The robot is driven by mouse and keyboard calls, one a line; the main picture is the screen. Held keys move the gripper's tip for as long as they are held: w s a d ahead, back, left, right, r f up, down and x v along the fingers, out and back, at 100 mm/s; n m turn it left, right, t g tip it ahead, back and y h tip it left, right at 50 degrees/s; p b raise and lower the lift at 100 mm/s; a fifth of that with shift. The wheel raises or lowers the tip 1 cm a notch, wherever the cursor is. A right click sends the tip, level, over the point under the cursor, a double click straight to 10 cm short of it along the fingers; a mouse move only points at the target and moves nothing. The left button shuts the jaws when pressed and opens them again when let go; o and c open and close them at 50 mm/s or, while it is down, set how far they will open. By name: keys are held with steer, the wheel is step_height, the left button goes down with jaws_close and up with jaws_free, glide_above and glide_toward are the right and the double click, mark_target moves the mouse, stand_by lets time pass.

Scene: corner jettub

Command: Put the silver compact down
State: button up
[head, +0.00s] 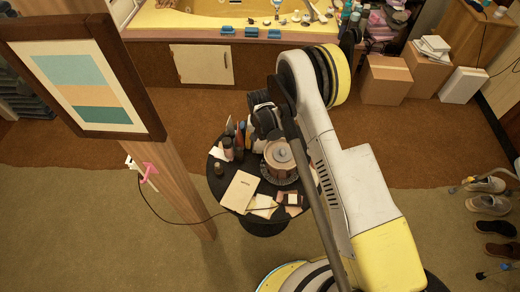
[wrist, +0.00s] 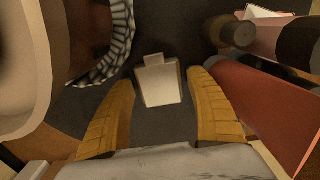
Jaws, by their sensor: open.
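A small pale silver-grey block with a narrower tab at its top, apparently the silver compact (wrist: 160,86), shows in the wrist view against the dark tabletop (wrist: 165,125). My gripper (wrist: 163,78) is open, with one yellow ribbed finger on each side of the compact. Slight dark gaps show between it and both fingers. Whether it rests fully on the table I cannot tell. In the head view my gripper (head: 262,120) is over the far side of the round black table (head: 216,186), and the compact is hidden.
A round pot-like thing (head: 280,158) stands close to my gripper. Bottles (head: 228,146) crowd the table's left; a reddish cylinder (wrist: 255,95) lies close to the right finger. A notebook (head: 240,190) and papers cover the front. A wooden post (head: 180,185) with a framed picture stands left.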

mark_target(260, 145)
steer(key=shift+f, duration=0.15)
steer(key=shift+c, duration=0.5)
steer(key=c, duration=1)
step_height(260, 145, up, 18)
steer(key=p, duration=0.6)
steer(key=shift+p, duration=0.4)
